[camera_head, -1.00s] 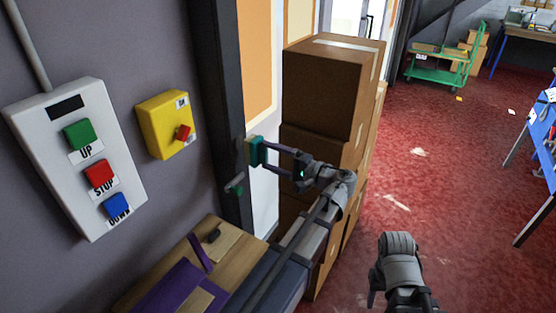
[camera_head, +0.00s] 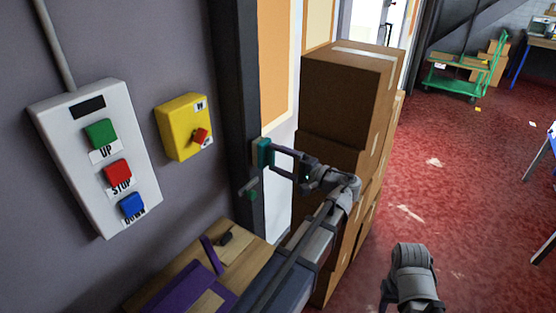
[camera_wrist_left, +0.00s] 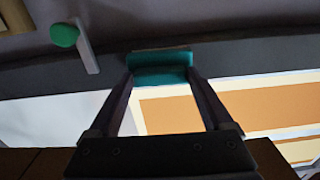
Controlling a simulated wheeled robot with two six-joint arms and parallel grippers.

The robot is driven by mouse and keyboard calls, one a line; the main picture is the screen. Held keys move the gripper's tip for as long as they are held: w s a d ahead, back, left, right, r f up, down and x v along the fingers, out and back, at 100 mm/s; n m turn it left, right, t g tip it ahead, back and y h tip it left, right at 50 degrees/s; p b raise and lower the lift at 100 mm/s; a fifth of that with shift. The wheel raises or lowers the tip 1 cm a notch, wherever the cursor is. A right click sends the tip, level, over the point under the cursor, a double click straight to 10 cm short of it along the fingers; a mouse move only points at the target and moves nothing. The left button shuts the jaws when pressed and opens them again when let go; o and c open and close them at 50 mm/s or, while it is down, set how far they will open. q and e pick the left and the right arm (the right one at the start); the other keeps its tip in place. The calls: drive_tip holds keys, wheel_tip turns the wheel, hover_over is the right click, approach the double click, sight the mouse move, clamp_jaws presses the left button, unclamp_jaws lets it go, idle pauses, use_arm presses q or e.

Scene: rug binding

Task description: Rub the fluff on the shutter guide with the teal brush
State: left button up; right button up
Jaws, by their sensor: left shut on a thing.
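The teal brush (camera_head: 264,152) is held in my left gripper (camera_head: 274,154), its face against or very close to the dark upright shutter guide (camera_head: 242,70). In the left wrist view the teal brush (camera_wrist_left: 160,66) sits between the two fingertips (camera_wrist_left: 162,80), across the dark band of the guide (camera_wrist_left: 250,62). I cannot tell whether it touches. I cannot make out fluff; a small pale patch shows at the brush's guide side, but I cannot tell what it is. Part of my right arm shows at the bottom right; its gripper is out of view.
Stacked cardboard boxes (camera_head: 345,95) stand close to the right of my left arm. A green-knobbed lever (camera_head: 250,190) is just below the brush. A white button box (camera_head: 95,150) and yellow switch (camera_head: 185,125) are on the wall. A wooden surface with purple material (camera_head: 185,285) is below.

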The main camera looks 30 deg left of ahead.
use_arm(q)
drive_tip(key=shift+w+a, duration=0.1)
drive_tip(key=shift+a, duration=0.9)
idle(0.3)
drive_tip(key=w, duration=0.4)
drive_tip(key=shift+d, duration=0.2)
drive_tip(key=shift+a, duration=0.1)
drive_tip(key=shift+s, duration=0.1)
drive_tip(key=shift+s, duration=1.95)
